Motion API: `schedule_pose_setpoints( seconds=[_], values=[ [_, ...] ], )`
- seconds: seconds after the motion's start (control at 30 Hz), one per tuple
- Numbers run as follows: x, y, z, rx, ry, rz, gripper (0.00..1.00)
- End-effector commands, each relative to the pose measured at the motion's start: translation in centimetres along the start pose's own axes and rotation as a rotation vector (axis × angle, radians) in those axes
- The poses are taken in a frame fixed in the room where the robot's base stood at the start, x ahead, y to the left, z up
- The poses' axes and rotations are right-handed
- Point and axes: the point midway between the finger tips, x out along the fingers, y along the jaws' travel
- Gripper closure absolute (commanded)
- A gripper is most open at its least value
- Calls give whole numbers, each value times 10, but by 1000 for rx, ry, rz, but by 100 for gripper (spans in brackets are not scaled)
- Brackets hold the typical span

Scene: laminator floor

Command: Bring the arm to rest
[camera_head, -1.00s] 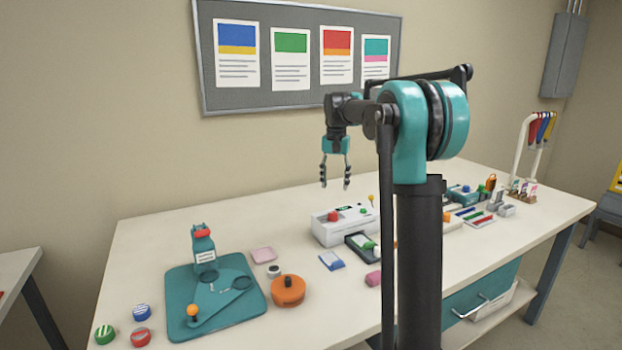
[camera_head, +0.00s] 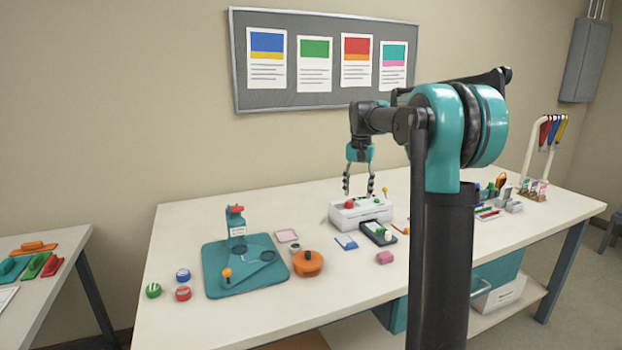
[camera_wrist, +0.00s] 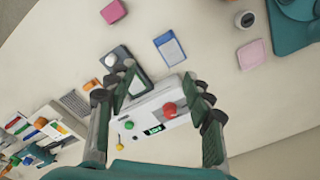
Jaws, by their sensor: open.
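My gripper (camera_head: 358,184) is open and empty, pointing down, and hangs above the back of the white laminator (camera_head: 358,215) on the table. In the wrist view my gripper's fingers (camera_wrist: 158,105) stand apart, with the laminator (camera_wrist: 148,122) showing between and beyond them. The laminator has a red knob, a green knob and a small display. I cannot tell the exact height of the fingertips over it. My arm reaches out from the dark column, which hides part of the table.
A rack (camera_head: 540,150) stands at the right end. A side table (camera_head: 30,300) is at left.

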Motion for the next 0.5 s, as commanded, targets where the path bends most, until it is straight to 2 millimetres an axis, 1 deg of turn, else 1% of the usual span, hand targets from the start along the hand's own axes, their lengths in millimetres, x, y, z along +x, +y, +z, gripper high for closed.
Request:
schedule_pose_setpoints(
  seconds=[0.27, 0.37, 0.5],
  values=[
    [19, 15, 24, -35, 32, -14, 48],
    [30, 23, 38, -55, 51, -22, 48],
    [51, 38, 63, -89, 83, -33, 48]
  ],
)
